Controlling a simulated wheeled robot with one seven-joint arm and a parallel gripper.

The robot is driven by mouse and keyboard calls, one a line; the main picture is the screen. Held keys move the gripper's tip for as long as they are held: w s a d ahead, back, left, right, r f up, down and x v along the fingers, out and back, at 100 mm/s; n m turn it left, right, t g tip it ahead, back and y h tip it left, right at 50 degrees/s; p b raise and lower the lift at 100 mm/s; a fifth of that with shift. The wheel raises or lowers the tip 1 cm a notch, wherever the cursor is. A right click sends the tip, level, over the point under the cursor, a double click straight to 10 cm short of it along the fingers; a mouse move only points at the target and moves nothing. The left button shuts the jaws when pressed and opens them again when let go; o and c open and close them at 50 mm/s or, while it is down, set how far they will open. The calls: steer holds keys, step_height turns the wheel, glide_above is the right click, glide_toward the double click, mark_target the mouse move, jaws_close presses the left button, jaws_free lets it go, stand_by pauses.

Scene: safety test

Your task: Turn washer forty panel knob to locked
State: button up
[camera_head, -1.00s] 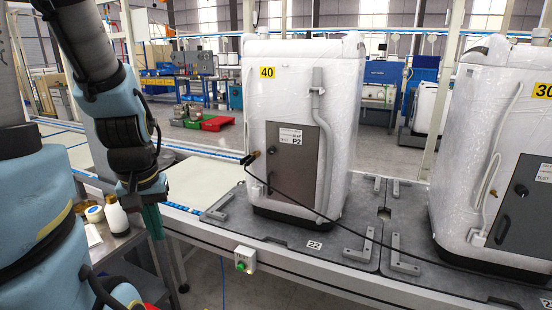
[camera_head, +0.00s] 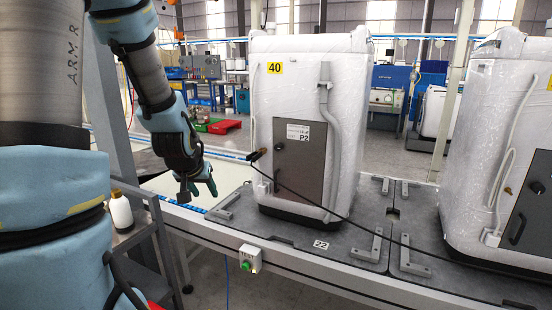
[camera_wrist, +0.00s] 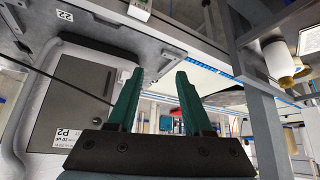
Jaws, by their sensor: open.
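Washer forty (camera_head: 345,130) is a white plastic-wrapped machine with a yellow "40" label (camera_head: 275,68). On its front is a grey panel (camera_head: 303,178), marked P2, with a small round dark knob (camera_head: 280,146) at its upper left.
A black cable (camera_head: 325,205) runs from the washer's left edge across the panel's lower part to the right. Grey brackets (camera_head: 376,246) stand on the pallet. A green-button box (camera_head: 250,258) sits on the conveyor's front. A white bottle (camera_head: 121,212) stands on the side cart.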

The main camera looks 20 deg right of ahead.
steer(key=shift+o, duration=1)
steer(key=w+d+f+m+t+h+b, duration=0.2)
steer(key=w+d+t+h+b, duration=0.1)
steer(key=w+d, duration=0.7)
steer(key=d+t+h, duration=0.1)
steer(key=d, duration=0.1)
steer(key=shift+d+h, duration=0.3)
steer(key=shift+h, duration=0.1)
steer(key=t+h+b, duration=0.2)
steer(key=t+h, duration=0.1)
steer(key=h, duration=0.1)
glide_toward(277, 148)
steer(key=p+x, duration=0.2)
steer(key=x, duration=0.6)
steer(key=shift+w+d+f, duration=0.15)
steer(key=shift+w+d, duration=0.05)
steer(key=shift+d, duration=0.05)
steer(key=shift+t, duration=0.3)
jaws_close()
